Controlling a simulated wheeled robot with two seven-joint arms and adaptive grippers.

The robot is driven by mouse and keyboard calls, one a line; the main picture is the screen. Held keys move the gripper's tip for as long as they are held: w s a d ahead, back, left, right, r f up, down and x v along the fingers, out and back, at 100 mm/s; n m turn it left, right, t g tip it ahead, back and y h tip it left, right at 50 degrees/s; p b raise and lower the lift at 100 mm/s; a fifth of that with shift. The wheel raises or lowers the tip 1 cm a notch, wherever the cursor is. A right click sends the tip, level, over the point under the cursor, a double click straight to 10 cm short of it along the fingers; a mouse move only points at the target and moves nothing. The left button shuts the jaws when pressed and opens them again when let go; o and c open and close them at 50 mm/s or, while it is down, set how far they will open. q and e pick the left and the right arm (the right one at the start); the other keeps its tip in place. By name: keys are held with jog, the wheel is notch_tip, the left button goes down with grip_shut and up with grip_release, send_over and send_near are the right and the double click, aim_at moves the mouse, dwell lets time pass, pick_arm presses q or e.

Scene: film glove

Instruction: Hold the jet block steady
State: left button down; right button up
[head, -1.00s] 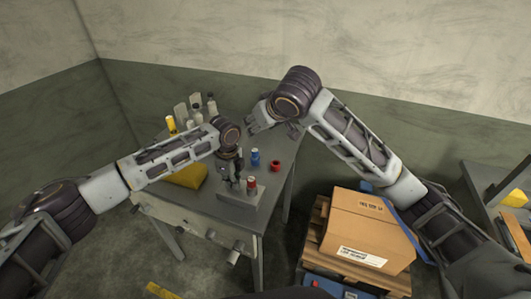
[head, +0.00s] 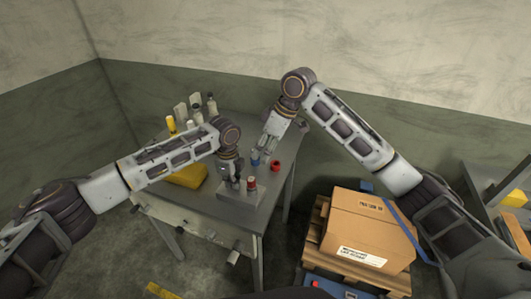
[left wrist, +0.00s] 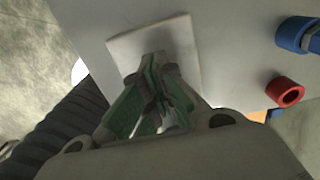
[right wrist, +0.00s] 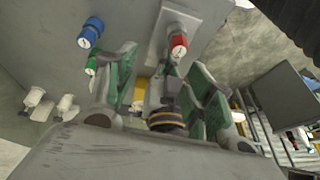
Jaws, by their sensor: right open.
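The jet block (head: 240,192) is a pale grey block near the front of the table, with a red-topped piece (head: 251,183) standing on it. My left gripper (head: 232,178) is over the block; in the left wrist view the fingers (left wrist: 156,65) are close together above its pale square top (left wrist: 125,45) and look closed on its upright middle part. The exact contact is hidden. My right gripper (head: 266,148) is open and empty, pointing down near a blue cylinder (head: 255,158). The right wrist view shows its fingers (right wrist: 160,75) apart.
A red ring (head: 275,166) lies right of the blue cylinder. A yellow block (head: 188,176) and several bottles (head: 196,104) stand at the left and back of the table. A cardboard box (head: 368,228) on a pallet is at the right.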

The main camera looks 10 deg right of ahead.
aim_at(253, 179)
jog(key=shift+s+a+f+n+g, duration=0.1)
jog(key=shift+s+n+g, duration=0.2)
jog(key=shift+n, duration=0.75)
jog(key=shift+s+n+g, duration=0.15)
jog(key=shift+s+n, duration=0.2)
jog(key=shift+n, duration=0.75)
jog(key=shift+s+a+f+n+g, duration=0.1)
jog(key=shift+s+n+g, duration=0.2)
jog(key=shift+n, duration=0.75)
jog(key=shift+x, duration=5.95)
jog(key=shift+r, duration=0.1)
jog(key=c, duration=1.1)
